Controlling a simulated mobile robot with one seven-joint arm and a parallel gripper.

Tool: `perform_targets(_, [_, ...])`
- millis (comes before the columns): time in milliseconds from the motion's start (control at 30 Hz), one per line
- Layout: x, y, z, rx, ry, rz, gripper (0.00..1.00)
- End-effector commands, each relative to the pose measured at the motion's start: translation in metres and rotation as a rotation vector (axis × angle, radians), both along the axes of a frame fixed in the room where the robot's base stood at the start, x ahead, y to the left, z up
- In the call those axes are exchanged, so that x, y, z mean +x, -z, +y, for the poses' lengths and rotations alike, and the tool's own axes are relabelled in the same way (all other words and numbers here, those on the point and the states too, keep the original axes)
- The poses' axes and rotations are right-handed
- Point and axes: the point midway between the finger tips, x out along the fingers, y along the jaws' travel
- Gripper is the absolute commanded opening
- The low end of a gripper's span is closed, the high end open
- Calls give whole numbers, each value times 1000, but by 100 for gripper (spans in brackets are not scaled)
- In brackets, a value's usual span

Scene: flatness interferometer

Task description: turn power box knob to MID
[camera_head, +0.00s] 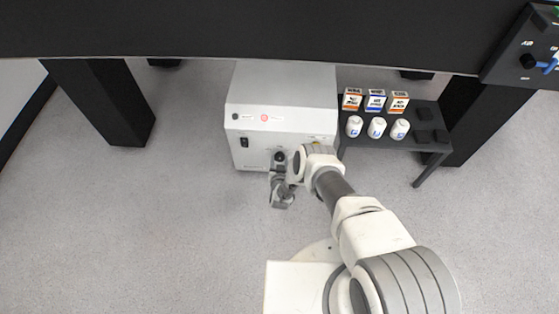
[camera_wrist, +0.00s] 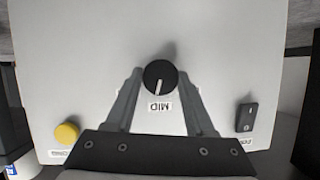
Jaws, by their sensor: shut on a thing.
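The power box (camera_head: 283,108) is a light grey cabinet on the floor under the dark table. Its front panel (camera_wrist: 225,60) fills most of the wrist view. The round black knob (camera_wrist: 160,76) sits mid-panel, and its white pointer line points down in the picture, towards the MID label (camera_wrist: 159,106). My gripper (camera_wrist: 158,82) has one finger on each side of the knob and is shut on it. In the head view my gripper (camera_head: 280,172) is at the box front, and my wrist partly hides the panel there.
The panel also has a yellow button (camera_wrist: 67,133) and a black rocker switch (camera_wrist: 246,117). A low black side table (camera_head: 425,145) right of the box holds small boxes (camera_head: 376,100) and white bottles (camera_head: 377,128). A dark table leg (camera_head: 103,101) stands at left. The floor in front is clear.

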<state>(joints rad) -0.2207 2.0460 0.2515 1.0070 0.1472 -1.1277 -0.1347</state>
Motion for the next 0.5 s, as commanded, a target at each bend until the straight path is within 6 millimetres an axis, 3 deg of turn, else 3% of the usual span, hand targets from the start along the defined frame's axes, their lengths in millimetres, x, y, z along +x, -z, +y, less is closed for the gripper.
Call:
perform_targets(33, [0, 0, 0, 0, 0, 0, 12])
perform_targets(100, [0, 0, 0, -1, 0, 0, 0])
perform_targets(267, [0, 0, 1, -28, -2, 0, 0])
perform_targets(500, [0, 0, 3, -196, -3, 5, 0])
